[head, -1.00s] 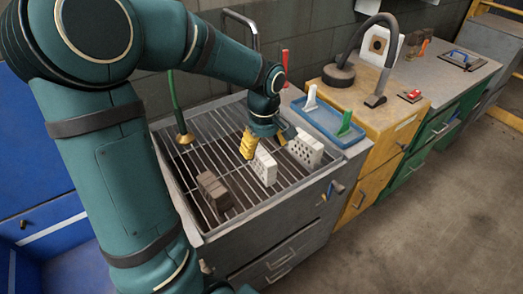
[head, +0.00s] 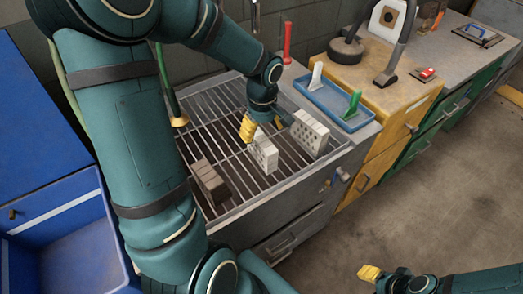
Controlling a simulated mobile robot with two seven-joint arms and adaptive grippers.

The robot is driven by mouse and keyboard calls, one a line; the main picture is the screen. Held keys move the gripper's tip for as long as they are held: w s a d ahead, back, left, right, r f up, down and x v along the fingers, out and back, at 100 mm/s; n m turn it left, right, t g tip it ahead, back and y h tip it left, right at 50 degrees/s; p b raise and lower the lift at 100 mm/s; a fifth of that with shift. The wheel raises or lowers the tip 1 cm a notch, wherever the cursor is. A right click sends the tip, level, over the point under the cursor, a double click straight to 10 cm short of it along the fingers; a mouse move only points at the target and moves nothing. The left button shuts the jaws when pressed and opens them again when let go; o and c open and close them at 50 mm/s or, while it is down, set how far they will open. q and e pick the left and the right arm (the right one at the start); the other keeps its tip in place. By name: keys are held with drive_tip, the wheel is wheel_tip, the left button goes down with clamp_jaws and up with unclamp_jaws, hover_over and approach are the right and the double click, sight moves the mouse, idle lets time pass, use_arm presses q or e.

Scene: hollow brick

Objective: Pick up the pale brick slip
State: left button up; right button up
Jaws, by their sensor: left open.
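Two pale perforated brick pieces stand upright on the metal rack (head: 222,122). The nearer one (head: 265,155) is just below my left gripper (head: 264,127); the other (head: 310,133) is to its right, near the rack's edge. I cannot tell surely from their shape which is the slip. My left gripper is open, its yellow fingertip near the top left of the nearer pale piece; contact is unclear. My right gripper (head: 370,273) is low at the right, over the floor and away from the bricks; its jaw opening is unclear.
A brown brick (head: 210,182) lies on the rack at the front left. A blue tray (head: 335,105) with a white and a green tool lies to the right. A brass-ended hose (head: 179,121) hangs at the rack's left.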

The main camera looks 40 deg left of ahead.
sight(261, 139)
use_arm(q)
drive_tip(key=shift+a+f+b, duration=0.1)
drive_tip(key=shift+f+b, duration=0.6)
drive_tip(key=shift+f, duration=2.3)
drive_tip(key=shift+s, duration=0.1)
clamp_jaws()
